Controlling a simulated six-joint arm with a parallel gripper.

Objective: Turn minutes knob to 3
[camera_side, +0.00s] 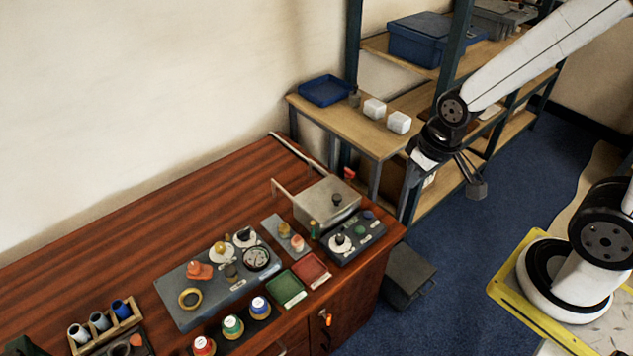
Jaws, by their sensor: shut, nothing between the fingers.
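A dark control box (354,237) sits near the right end of the wooden bench. It carries a black knob on a white dial (340,243), plus smaller buttons to the right. The labels and the pointer setting are too small to read, so I cannot confirm this is the minutes knob. Other dials, one white with a dark knob (245,237), sit on a grey board to the left. My gripper (477,189) is shut and empty. It is in the air, up and to the right of the control box, well apart from it.
A grey metal box (326,203) stands right behind the control box. Red (309,269) and green (284,288) trays lie to its left. A shelf unit (367,133) with white blocks stands behind. Open blue floor lies right of the bench.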

